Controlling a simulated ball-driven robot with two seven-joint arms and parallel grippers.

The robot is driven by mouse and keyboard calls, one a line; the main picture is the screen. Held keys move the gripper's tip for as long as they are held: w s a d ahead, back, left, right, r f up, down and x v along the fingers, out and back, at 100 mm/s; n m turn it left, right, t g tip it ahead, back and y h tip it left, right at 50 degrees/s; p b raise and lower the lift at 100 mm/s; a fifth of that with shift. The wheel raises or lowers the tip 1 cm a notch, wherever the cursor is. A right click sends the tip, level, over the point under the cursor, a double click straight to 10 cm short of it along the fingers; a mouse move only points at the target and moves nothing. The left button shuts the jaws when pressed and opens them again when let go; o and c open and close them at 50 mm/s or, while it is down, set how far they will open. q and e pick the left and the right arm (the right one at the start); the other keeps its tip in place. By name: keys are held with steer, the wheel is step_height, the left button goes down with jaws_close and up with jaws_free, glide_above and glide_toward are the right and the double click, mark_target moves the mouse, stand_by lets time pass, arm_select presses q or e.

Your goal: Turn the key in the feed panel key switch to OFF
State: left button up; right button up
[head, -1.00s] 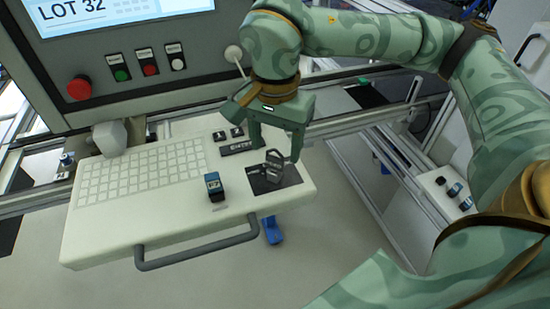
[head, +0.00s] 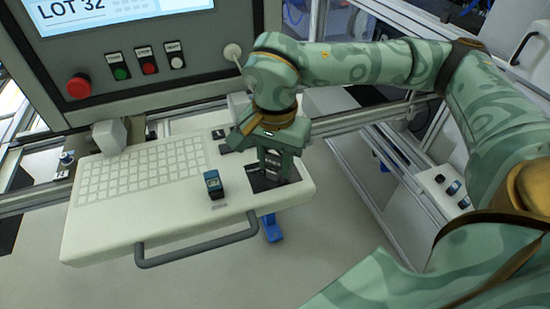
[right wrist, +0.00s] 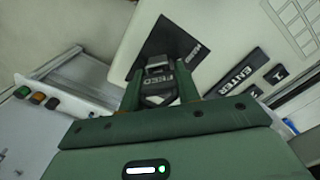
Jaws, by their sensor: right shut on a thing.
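The feed panel key switch sits on a black plate (head: 256,183) at the right end of the white keyboard shelf. The plate also shows in the right wrist view (right wrist: 170,38). My right gripper (head: 271,178) points down over the plate, with its fingers on either side of the key. In the right wrist view the grey and black key (right wrist: 158,70), with a tag lettered FEED, stands between the fingers, which are shut on it. The gripper hides most of the switch in the head view, so I cannot read the key's position. My left gripper is not in view.
A blue-topped block (head: 214,186) stands left of the plate. Keys including ENTER (right wrist: 237,78) lie close by the gripper. A handle bar (head: 195,248) runs along the shelf's front. A red mushroom button (head: 79,87) is on the console above.

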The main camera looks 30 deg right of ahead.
steer(key=n+p, duration=0.1)
steer(key=n, duration=0.2)
steer(key=shift+r+p, duration=0.15)
steer(key=shift+p, duration=0.2)
steer(key=n+p, duration=0.2)
steer(key=n, duration=0.3)
steer(key=shift+w+a+n, duration=0.1)
steer(key=shift+a+n, duration=0.05)
steer(key=shift+n, duration=0.25)
steer(key=o, duration=1.5)
steer(key=shift+r+p, duration=2.9)
steer(key=shift+r, duration=0.5)
steer(key=shift+f, duration=0.1)
